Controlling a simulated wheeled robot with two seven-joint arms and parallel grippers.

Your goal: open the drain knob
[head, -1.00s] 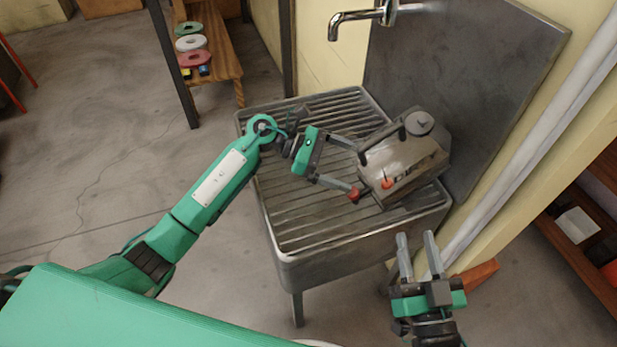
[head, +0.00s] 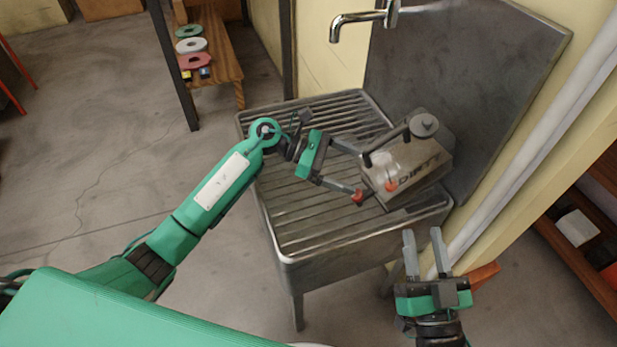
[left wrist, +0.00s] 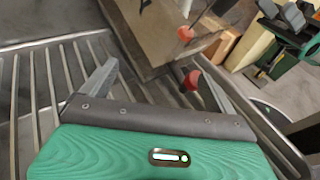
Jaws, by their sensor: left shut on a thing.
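A grey metal tank (head: 402,166), marked DIRTY, with a dark handle and round cap, sits tilted on the slatted sink top. One red knob (head: 391,187) is on its lettered face; another red knob (head: 358,197) is at its lower left corner. My left gripper (head: 360,174) is at the tank's left end, its fingers well apart. Its lower finger meets the corner knob; in the left wrist view this knob (left wrist: 191,80) is beside the right finger. I cannot clearly see what the other finger touches. My right gripper (head: 423,239) is open and empty in front of the sink.
The metal sink (head: 345,241) has a slatted top, clear at its left and front. A tap (head: 357,16) and steel backplate (head: 475,85) are behind. A pale pipe (head: 530,150) runs down the right wall. A wooden bench (head: 219,58) with coloured rings stands back left.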

